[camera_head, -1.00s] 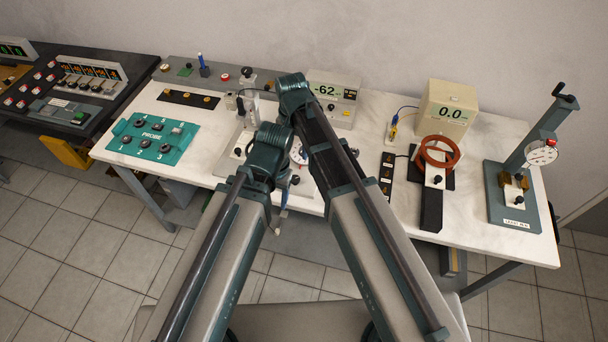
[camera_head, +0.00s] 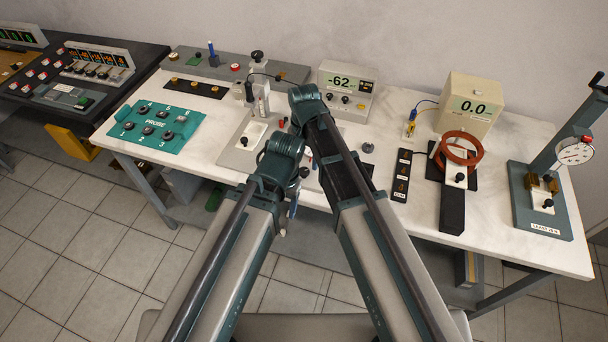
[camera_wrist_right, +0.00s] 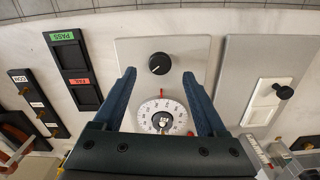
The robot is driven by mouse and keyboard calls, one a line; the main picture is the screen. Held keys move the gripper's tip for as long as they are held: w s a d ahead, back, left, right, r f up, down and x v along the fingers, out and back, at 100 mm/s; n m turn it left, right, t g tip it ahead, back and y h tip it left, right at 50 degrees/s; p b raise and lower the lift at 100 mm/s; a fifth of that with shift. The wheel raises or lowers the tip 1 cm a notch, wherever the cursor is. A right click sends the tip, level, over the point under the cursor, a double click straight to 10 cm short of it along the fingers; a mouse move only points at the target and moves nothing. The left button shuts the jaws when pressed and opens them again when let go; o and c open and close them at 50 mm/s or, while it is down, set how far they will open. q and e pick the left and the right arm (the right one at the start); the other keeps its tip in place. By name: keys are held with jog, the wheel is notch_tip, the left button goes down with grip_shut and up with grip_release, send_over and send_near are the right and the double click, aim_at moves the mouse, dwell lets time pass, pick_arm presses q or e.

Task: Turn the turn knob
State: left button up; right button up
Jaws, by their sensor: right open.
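The black turn knob (camera_wrist_right: 159,63) with a white index mark sits on a light grey plate in the right wrist view. A round white dial with a scale (camera_wrist_right: 162,117) lies on the same plate, nearer my gripper's palm, with a small red mark between it and the knob. My right gripper (camera_wrist_right: 158,75) is open, its two dark blue fingers on either side of the dial and their tips just short of the knob's sides in the picture. I see no contact with the knob. In the head view my arms cover most of this plate. My left gripper is mostly hidden there.
A plate with a white slot and black knob (camera_wrist_right: 283,92) lies to the right in the wrist view; a PASS/FAIL block (camera_wrist_right: 74,66) lies to the left. In the head view, a teal probe panel (camera_head: 154,127), a -62 meter (camera_head: 347,88) and a 0.0 box (camera_head: 470,105) stand around.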

aim_at(304, 171)
notch_tip(304, 171, down, 4)
jog(key=b, duration=0.3)
jog(key=shift+f, duration=0.2)
grip_shut()
